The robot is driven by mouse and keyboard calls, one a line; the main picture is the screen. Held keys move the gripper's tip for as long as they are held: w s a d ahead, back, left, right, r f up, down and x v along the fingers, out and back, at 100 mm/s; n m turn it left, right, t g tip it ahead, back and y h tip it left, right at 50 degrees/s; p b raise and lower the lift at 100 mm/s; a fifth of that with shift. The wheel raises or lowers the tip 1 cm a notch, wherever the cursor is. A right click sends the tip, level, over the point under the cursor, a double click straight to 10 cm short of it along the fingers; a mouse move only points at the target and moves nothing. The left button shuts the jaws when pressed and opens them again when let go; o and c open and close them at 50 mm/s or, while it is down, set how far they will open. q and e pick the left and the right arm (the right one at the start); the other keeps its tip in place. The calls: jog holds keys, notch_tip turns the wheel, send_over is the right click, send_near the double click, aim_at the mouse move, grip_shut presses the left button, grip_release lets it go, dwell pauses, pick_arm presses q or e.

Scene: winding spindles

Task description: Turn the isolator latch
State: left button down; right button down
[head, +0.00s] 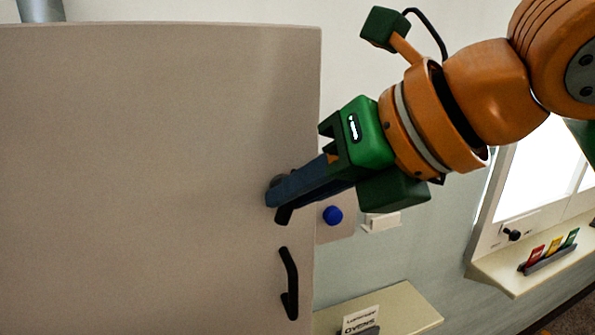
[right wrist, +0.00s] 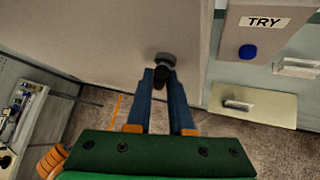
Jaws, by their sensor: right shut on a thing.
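The isolator latch (head: 284,215) is a small black lever on a round grey base, set near the right edge of a large beige cabinet panel (head: 140,170). My right gripper (head: 275,194) reaches in from the right, and its blue fingers cover much of the latch. In the right wrist view, the latch's dark end (right wrist: 161,77) sits between the two fingertips, in front of its grey round base (right wrist: 165,58). The right gripper is shut on the latch. The lever's exact angle is partly hidden by the fingers. My left gripper is not in view.
A black handle (head: 289,283) is on the panel below the latch. A blue button (head: 333,215) is just right of the panel edge, under a TRY label (right wrist: 265,22) in the wrist view. A shelf (head: 405,312) and a rack of coloured cards (head: 550,255) are at right.

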jog(key=shift+a+r+n+t+h, duration=0.15)
jog(key=shift+n+t+h, duration=0.2)
jog(key=shift+h, duration=0.4)
jog(key=shift+r+n+t+h, duration=0.15)
jog(key=shift+n+h, duration=0.3)
jog(key=shift+h, duration=0.3)
jog(key=c, duration=0.8)
grip_release()
jog(key=shift+s, duration=0.15)
jog(key=v, duration=0.7)
jog(key=shift+s, duration=0.15)
